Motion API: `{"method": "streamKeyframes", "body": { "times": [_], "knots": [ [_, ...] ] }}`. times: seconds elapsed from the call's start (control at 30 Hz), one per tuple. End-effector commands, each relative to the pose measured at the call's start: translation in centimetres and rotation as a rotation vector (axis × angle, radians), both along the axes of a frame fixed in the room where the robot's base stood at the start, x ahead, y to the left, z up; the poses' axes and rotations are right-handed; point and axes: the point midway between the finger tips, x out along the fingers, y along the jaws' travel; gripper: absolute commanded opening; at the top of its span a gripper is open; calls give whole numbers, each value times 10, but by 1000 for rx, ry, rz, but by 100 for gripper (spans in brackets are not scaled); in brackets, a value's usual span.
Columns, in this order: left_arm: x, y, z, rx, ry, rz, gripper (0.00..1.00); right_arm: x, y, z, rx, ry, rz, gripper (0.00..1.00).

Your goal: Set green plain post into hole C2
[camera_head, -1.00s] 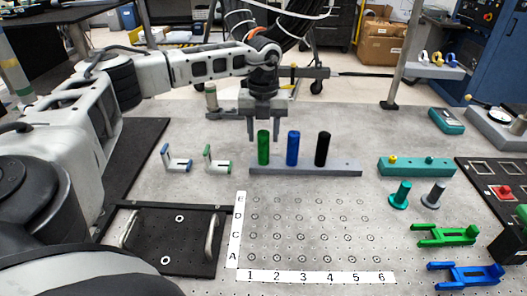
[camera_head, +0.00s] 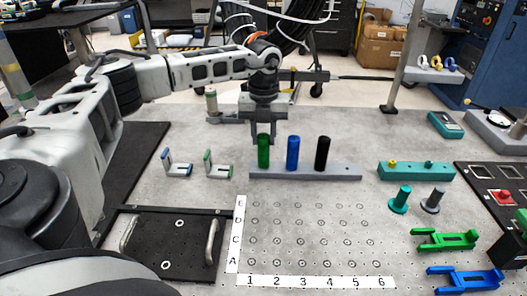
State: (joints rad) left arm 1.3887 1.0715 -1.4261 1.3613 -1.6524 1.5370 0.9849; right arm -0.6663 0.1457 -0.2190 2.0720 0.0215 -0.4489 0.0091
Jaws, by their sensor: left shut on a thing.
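The green plain post (camera_head: 264,155) stands upright at the left end of a grey rack (camera_head: 340,171), beside a blue post (camera_head: 293,151) and a black post (camera_head: 322,152). My left gripper (camera_head: 263,140) points down over the rack, its fingers shut on the upper part of the green post. The post's lower end is hidden in the rack. The lettered and numbered hole grid lies in front of the rack, with hole C2 (camera_head: 277,240) empty. My right gripper is out of view.
Two small brackets (camera_head: 178,165) (camera_head: 219,165) stand left of the rack. A teal block (camera_head: 416,171), a teal peg (camera_head: 400,200) and a grey peg (camera_head: 433,200) stand right. A black plate with handles (camera_head: 150,245) lies left of the grid. The grid is clear.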

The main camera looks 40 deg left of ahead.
Motion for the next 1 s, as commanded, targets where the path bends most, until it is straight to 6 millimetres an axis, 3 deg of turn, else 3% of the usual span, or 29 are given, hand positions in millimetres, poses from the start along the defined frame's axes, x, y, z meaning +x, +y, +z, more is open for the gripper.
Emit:
{"method": "streamKeyframes", "body": {
  "times": [1.0],
  "knots": [
    [0, 0, 19, 0, 0, 0, 5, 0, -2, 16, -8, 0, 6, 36]
  ]
}}
